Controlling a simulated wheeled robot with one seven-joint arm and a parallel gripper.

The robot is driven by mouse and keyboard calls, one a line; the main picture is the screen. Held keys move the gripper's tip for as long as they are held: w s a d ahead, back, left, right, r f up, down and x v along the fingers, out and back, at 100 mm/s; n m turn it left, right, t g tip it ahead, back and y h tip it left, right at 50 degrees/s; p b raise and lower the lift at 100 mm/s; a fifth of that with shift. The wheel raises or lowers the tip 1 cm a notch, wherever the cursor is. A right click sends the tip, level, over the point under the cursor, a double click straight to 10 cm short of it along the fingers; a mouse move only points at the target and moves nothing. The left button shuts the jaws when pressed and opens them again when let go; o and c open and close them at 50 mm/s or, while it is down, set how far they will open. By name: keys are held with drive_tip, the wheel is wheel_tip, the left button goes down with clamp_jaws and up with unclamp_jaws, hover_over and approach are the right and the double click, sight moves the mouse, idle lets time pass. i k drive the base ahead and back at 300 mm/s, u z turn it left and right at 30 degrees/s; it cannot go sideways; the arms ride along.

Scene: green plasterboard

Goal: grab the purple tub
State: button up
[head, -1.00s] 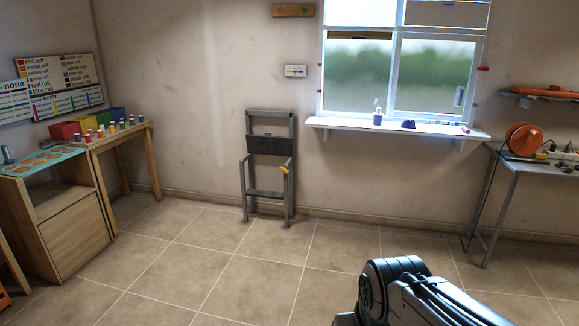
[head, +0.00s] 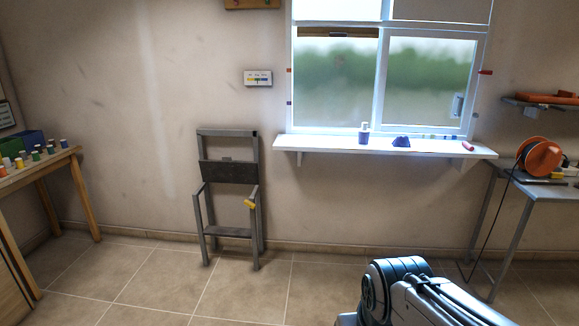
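On the white windowsill (head: 330,144) below the window stands a small upright purple container with a pale top (head: 364,136). Just right of it lies a low dark purple lump (head: 401,142). The upright one looks most like the purple tub, but both are too small to tell for sure. Nothing touches either of them. Part of my arm shows at the bottom right, well below and in front of the sill. My gripper is out of view.
A grey table (head: 545,190) with an orange cable reel (head: 540,157) stands at the right. A wooden table (head: 50,168) with several small rolls stands at the left. The tiled floor between is clear.

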sight(363, 138)
drive_tip(key=z, duration=0.2)
drive_tip(key=i, duration=3.1)
drive_tip(key=z, duration=0.15)
